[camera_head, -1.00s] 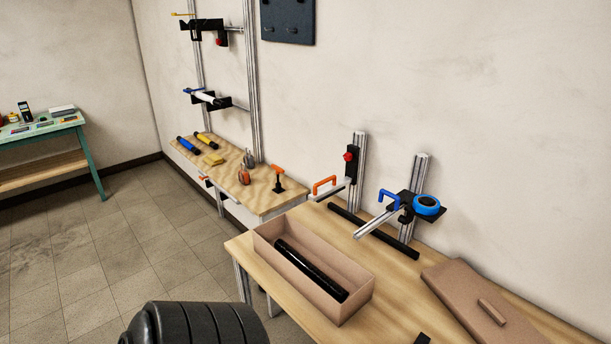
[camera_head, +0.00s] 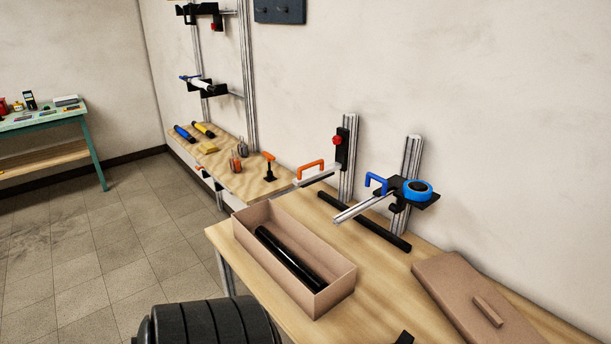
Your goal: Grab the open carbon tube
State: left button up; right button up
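A glossy black tube (camera_head: 290,258) lies lengthwise inside an open brown box (camera_head: 334,289) on the near wooden table. A second, thinner black tube (camera_head: 365,222) lies on the table behind the box, under the two clamp stands. I cannot tell from this view which of them is the open carbon tube. A ribbed black arm part of mine shows at the bottom left. Neither gripper can be made out; a small dark piece at the bottom edge is too cut off to identify.
The wooden table (camera_head: 385,295) also holds a brown lid (camera_head: 455,285) with a handle at right. Two upright metal stands with an orange handle (camera_head: 311,167) and a blue handle (camera_head: 375,182) rise behind the box. A further bench (camera_head: 235,178) holds tools. Tiled floor is free at left.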

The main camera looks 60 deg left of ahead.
aim_at(307, 274)
jog(key=i+u, duration=0.15)
jog(key=u, duration=1.1)
